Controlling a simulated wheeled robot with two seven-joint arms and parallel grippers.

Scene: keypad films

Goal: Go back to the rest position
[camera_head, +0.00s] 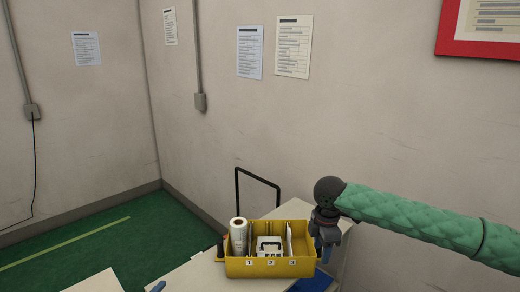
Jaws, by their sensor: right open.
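My right arm comes in from the right in a green quilted sleeve. My right gripper (325,240) points down just right of a yellow bin (270,268) and is open, with nothing seen between its fingers. The bin has compartments labelled 1, 2 and 3. A white roll (238,236) stands upright at its left, a white device (269,247) sits in the middle, and thin white sheets (289,239) stand to the right of it. My left gripper is not in view.
The bin stands on a pale table (190,280) by the wall. A black metal frame (257,178) rises behind it. A blue item (318,282) lies under the gripper at the right. Green floor (100,240) is free at the left. Papers hang on the walls.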

